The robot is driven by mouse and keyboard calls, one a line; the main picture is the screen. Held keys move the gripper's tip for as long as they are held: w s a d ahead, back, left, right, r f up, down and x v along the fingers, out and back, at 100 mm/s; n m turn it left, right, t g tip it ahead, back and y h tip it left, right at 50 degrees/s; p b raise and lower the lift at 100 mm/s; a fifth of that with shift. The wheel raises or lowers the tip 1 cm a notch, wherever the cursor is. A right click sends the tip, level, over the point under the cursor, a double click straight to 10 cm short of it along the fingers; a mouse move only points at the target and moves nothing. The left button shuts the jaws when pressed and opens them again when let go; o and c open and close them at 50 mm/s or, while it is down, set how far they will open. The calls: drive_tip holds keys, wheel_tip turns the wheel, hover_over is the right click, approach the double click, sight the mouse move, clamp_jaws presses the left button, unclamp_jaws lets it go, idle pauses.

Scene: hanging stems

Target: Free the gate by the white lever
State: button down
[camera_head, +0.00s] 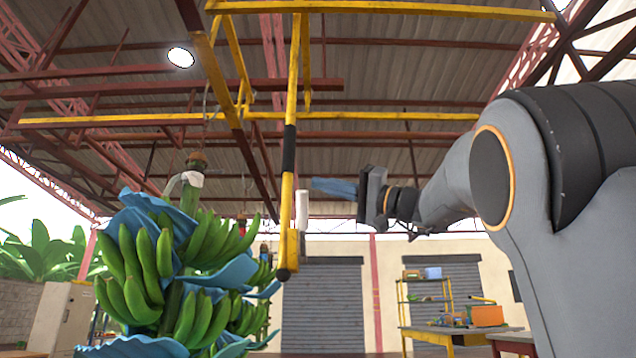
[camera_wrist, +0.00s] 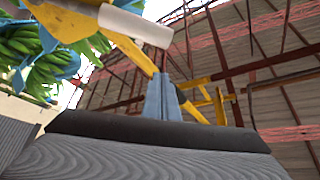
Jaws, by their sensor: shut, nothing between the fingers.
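The white lever (camera_head: 302,207) is a short white cylinder on the right side of the yellow hanging gate bar (camera_head: 291,95), near its lower end. In the head view it hangs upright. The bar has a black band and a dark bottom tip. My gripper (camera_head: 318,186) has blue fingers, shut and empty, pointing left just right of the lever's top. In the wrist view the shut fingers (camera_wrist: 161,80) show below the lever's end (camera_wrist: 135,24), with a small gap in the picture. I cannot tell their depth apart.
A green banana bunch (camera_head: 135,265) with blue wrapping hangs left of the bar. Yellow overhead rails (camera_head: 400,10) and red roof beams run above. Shelving (camera_head: 425,290) and a yellow-framed table (camera_head: 445,335) stand at the back right. The space below my gripper looks clear.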

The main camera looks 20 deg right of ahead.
drive_tip(key=p+v, duration=0.1)
drive_tip(key=v, duration=0.7)
drive_tip(key=shift+s+d, duration=0.3)
drive_tip(key=shift+s, duration=0.1)
